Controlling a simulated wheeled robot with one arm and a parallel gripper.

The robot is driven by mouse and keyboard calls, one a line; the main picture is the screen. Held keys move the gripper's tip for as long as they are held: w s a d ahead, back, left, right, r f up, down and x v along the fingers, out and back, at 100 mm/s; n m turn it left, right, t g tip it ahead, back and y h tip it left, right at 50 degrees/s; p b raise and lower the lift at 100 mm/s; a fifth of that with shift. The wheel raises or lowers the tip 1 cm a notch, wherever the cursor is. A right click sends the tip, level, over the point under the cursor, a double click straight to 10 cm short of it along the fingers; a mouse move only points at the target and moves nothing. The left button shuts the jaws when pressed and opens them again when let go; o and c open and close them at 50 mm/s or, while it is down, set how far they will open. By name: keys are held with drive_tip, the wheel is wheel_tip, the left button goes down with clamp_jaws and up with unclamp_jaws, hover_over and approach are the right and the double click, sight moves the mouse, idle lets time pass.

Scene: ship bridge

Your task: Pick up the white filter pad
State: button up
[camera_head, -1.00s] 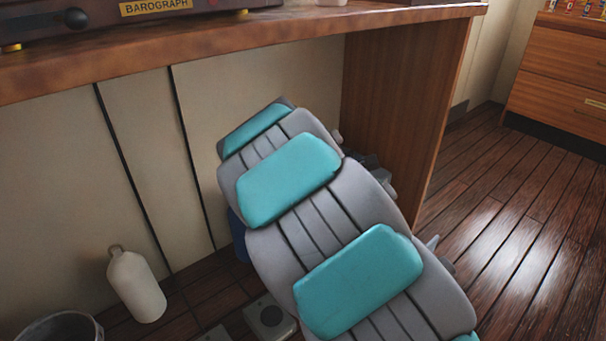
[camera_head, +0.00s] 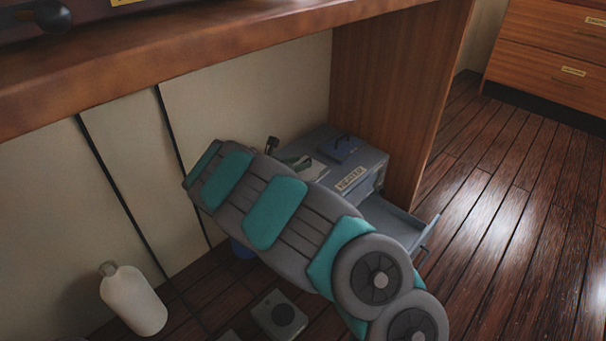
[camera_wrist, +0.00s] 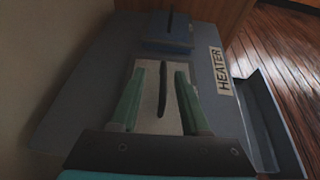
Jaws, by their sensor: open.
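The white filter pad (camera_wrist: 149,110) lies on top of the grey heater box (camera_wrist: 75,105), with a dark upright strip, like a handle, along its middle. My gripper (camera_wrist: 161,75) is open, its green fingers on either side of this strip and over the pad. I cannot tell whether they touch the pad. In the head view the pad (camera_head: 314,170) shows as a small pale patch on the heater (camera_head: 345,172), and my gripper (camera_head: 297,162) is partly hidden behind my arm.
A blue block (camera_wrist: 168,45) with a dark handle sits on the heater behind the pad. An open grey tray (camera_head: 400,222) juts from the heater's right side. A wooden desk (camera_head: 200,45) overhangs, with a wood panel at right.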

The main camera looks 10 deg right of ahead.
sight(309, 160)
drive_tip(key=b+x, duration=0.1)
drive_tip(key=x, duration=0.3)
drive_tip(key=shift+s+d+f, duration=0.15)
drive_tip(key=shift+d, duration=0.05)
drive_tip(key=shift+w+d, duration=0.25)
drive_tip(key=shift+c, duration=0.3)
clamp_jaws()
drive_tip(key=shift+f, duration=0.1)
idle(0.6)
